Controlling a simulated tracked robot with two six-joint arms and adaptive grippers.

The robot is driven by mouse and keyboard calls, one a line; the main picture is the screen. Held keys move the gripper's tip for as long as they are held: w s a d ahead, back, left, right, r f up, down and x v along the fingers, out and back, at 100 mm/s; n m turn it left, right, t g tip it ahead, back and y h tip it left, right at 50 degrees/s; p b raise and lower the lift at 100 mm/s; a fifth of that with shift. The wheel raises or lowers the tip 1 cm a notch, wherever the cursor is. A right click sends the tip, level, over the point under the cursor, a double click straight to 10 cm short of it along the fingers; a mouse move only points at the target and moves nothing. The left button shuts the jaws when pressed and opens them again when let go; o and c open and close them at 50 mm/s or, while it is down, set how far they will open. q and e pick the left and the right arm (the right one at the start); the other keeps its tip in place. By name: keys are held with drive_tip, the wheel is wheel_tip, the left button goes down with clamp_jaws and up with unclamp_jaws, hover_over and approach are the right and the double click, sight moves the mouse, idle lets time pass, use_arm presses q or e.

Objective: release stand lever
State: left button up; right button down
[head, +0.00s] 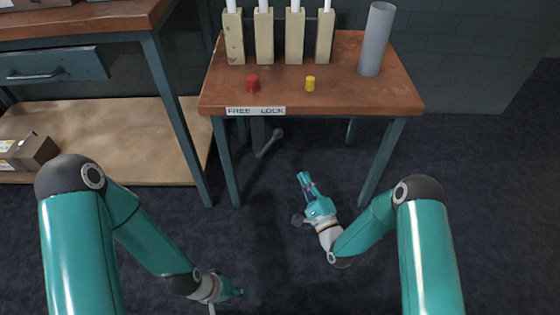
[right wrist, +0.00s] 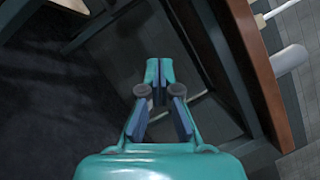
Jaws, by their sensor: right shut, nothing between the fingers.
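The stand lever (head: 270,143) is a grey bar with a rounded end. It hangs under the front of the wooden stand table (head: 370,97), below a white label (head: 255,111) reading FREE and LOCK, and leans with its knob to the right. My right gripper (head: 304,178) is shut and empty, in the air in front of the table, right of and below the lever in the head view and apart from it. It also shows in the right wrist view (right wrist: 158,68), where I cannot make out the lever. My left gripper (head: 240,293) is low at the bottom centre; its fingers are too small to read.
Several wooden blocks (head: 264,38) with white rods, a red cap (head: 252,83), a yellow cap (head: 310,83) and a grey tube (head: 376,40) stand on the table. A shelf bench (head: 110,130) with a cardboard box (head: 30,152) is at left. The floor in front is clear.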

sight(269, 145)
idle(0.4)
drive_tip(key=w+a+r+b, duration=0.3)
drive_tip(key=w+a+r, duration=0.1)
drive_tip(key=w+a, duration=0.3)
drive_tip(key=shift+w, duration=0.65)
